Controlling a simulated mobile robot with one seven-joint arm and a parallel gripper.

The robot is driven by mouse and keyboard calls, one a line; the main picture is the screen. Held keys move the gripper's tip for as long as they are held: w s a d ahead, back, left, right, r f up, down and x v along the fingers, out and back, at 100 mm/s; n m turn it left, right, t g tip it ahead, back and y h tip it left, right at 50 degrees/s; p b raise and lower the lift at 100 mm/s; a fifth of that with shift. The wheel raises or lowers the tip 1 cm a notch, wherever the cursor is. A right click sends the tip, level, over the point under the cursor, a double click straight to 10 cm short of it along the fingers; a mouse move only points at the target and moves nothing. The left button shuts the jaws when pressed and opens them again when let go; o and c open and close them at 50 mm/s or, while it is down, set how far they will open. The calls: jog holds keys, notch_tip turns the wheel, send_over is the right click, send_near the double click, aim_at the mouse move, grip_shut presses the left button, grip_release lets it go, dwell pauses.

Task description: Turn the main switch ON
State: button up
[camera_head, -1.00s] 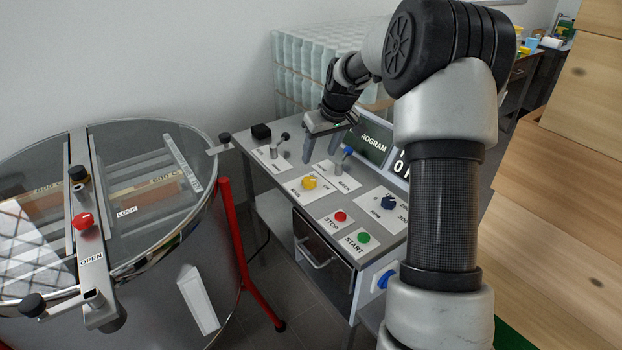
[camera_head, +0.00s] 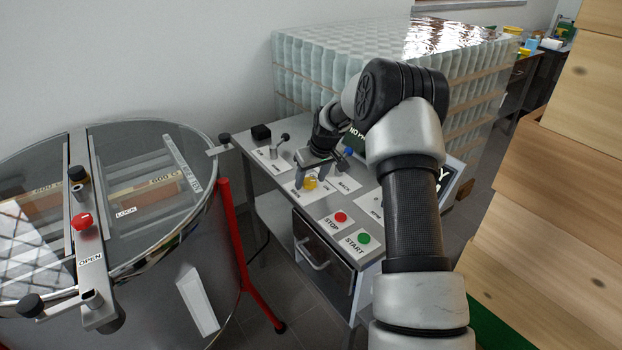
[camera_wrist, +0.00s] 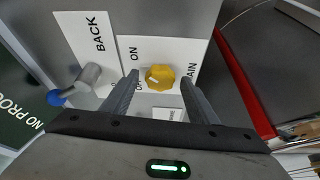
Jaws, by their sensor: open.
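The main switch is a yellow knob (camera_head: 310,182) on a white plate marked MAIN and ON, on the grey control panel (camera_head: 264,182). It also shows in the wrist view as a yellow knob (camera_wrist: 159,77) with a pale pointer mark. My gripper (camera_head: 312,182) is over the knob in the head view, partly hiding it. In the wrist view my gripper (camera_wrist: 156,85) is open, one finger on each side of the knob. I cannot tell whether the fingers touch it.
A blue-tipped lever (camera_wrist: 75,87) stands close by, beside the BACK label. A red STOP button (camera_head: 341,217) and a green START button (camera_head: 364,239) lie nearer on the panel. A lidded steel drum (camera_head: 160,270) stands to the left. A display screen (camera_wrist: 28,100) is behind the panel.

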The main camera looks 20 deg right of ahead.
jog(key=shift+c, duration=0.2)
jog(key=c, duration=1)
jog(key=shift+a+f+b, duration=0.1)
jog(key=shift+b, duration=0.25)
jog(key=shift+m, duration=0.4)
jog(key=shift+c, duration=0.2)
jog(key=o, duration=1.1)
jog(key=v, duration=1.1)
jog(key=p+v, duration=0.1)
jog(key=v, duration=0.5)
jog(key=shift+s+a+r, duration=0.15)
jog(key=shift+a+r, duration=0.05)
jog(key=shift+r, duration=0.1)
